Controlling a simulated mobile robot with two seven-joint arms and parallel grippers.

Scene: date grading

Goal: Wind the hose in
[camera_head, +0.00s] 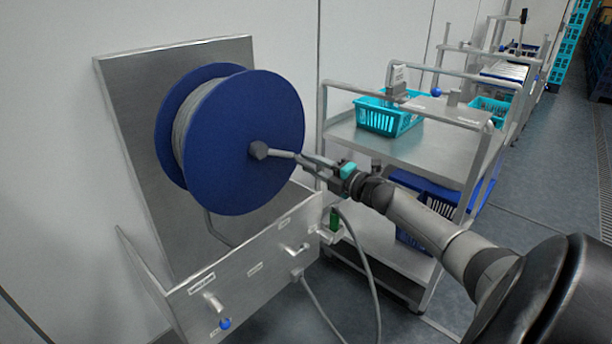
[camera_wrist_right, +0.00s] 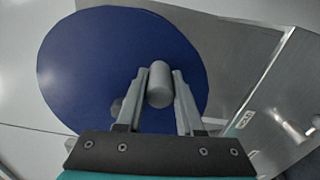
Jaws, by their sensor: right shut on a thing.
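The hose reel has two blue discs (camera_head: 245,140) and stands against a steel back plate (camera_head: 125,85). Pale grey hose (camera_head: 180,125) is wound between the discs. A length of it drops behind the steel front panel (camera_head: 245,275). Grey hose (camera_head: 366,265) also hangs in a loop at the panel's right end. A dark hub (camera_head: 258,150) shows at the front disc's middle. My right gripper (camera_head: 303,160) is in front of the disc. In the wrist view its fingers (camera_wrist_right: 160,78) are shut on the grey cylindrical handle (camera_wrist_right: 160,92). My left gripper is out of view.
A steel trolley (camera_head: 440,150) with a turquoise basket (camera_head: 388,118) stands close on the right, behind my right arm. Blue crates (camera_head: 440,190) sit on its lower level. The front panel carries small knobs and labels. Grey floor (camera_head: 540,210) is open at the right.

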